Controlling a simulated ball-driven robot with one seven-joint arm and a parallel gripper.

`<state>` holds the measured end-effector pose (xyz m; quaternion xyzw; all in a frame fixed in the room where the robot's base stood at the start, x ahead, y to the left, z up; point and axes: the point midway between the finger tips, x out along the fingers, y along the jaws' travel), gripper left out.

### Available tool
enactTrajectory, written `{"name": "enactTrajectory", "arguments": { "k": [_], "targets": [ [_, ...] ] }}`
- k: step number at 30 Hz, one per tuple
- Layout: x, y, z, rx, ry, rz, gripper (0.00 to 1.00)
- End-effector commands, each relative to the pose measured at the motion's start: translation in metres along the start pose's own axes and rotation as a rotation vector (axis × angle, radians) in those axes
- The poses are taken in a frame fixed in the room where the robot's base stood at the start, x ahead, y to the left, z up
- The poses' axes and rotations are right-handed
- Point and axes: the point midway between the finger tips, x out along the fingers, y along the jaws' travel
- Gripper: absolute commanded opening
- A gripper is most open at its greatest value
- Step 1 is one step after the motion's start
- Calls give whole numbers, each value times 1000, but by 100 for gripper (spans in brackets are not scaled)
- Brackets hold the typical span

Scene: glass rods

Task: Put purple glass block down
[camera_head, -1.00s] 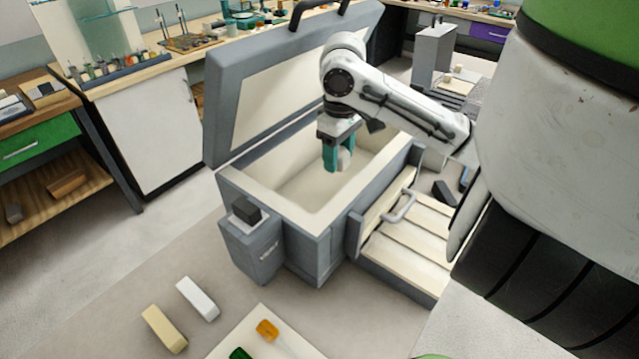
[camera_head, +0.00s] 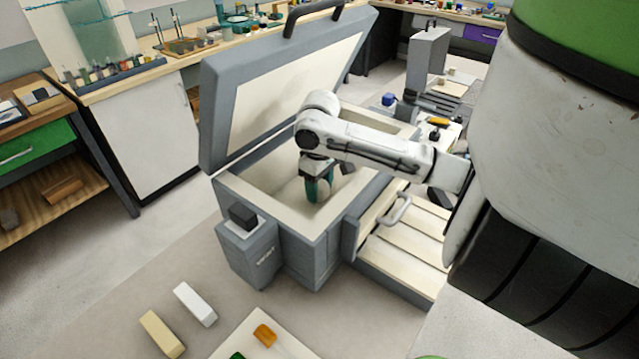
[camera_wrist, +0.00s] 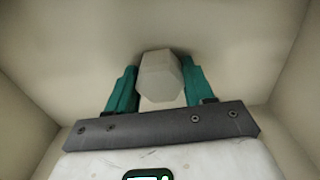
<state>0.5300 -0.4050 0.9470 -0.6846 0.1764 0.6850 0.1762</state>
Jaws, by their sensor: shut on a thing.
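My gripper (camera_head: 318,190) is down inside the open grey chest (camera_head: 330,232), between its cream inner walls. In the wrist view its two teal fingers are shut on a block (camera_wrist: 160,77), one on each side. The block looks pale grey-white and faceted; I see no purple on it. A dark shadow lies on the cream surface at the block's far end. I cannot tell whether the block touches that surface. In the head view the fingers mostly hide the block.
The chest's lid (camera_head: 290,85) stands open at the back. A pull-out drawer (camera_head: 400,250) with a handle sticks out at the right. A small grey box (camera_head: 247,240) is fixed to the front left. White (camera_head: 195,303) and cream (camera_head: 161,334) blocks lie in front.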

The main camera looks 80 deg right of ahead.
Motion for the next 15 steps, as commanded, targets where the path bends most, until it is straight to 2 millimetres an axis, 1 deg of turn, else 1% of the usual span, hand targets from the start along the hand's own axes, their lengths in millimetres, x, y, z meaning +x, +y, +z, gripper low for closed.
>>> {"name": "enactTrajectory", "arguments": {
  "k": [7,11,12,15],
  "targets": [
    [1,0,0,0,1,1,17],
    [4,0,0,1,1,0,17],
    [3,0,0,0,1,1,56],
    [3,0,0,0,1,0,66]
  ]
}}
